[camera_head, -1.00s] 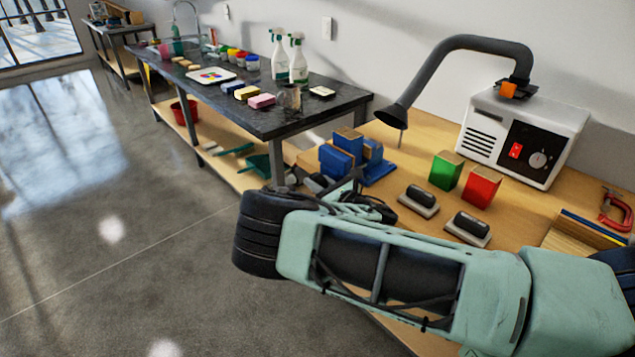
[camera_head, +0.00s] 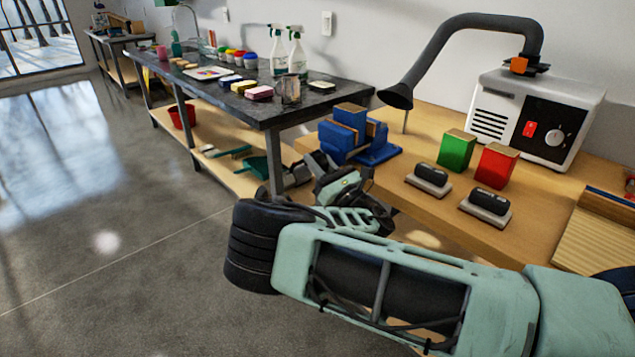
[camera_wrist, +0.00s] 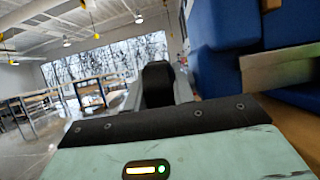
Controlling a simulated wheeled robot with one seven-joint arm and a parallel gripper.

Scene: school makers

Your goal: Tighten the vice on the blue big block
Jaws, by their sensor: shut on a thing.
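The blue vice (camera_head: 378,153) stands at the left end of the wooden bench. In the wrist view, a large blue surface (camera_wrist: 222,22) fills the upper right, close to my gripper. My gripper (camera_head: 318,165) is at the front left of the vice, low beside the bench edge. It also shows in the wrist view (camera_wrist: 160,85), shut on what appears to be the vice handle. The grip itself is mostly hidden by the gripper body.
A green block (camera_head: 456,151), a red block (camera_head: 496,166) and two black-topped erasers (camera_head: 430,178) stand right of the vice. A white machine (camera_head: 537,122) with a grey hose stands behind. A dark table (camera_head: 265,110) with bottles adjoins at left. The floor at left is open.

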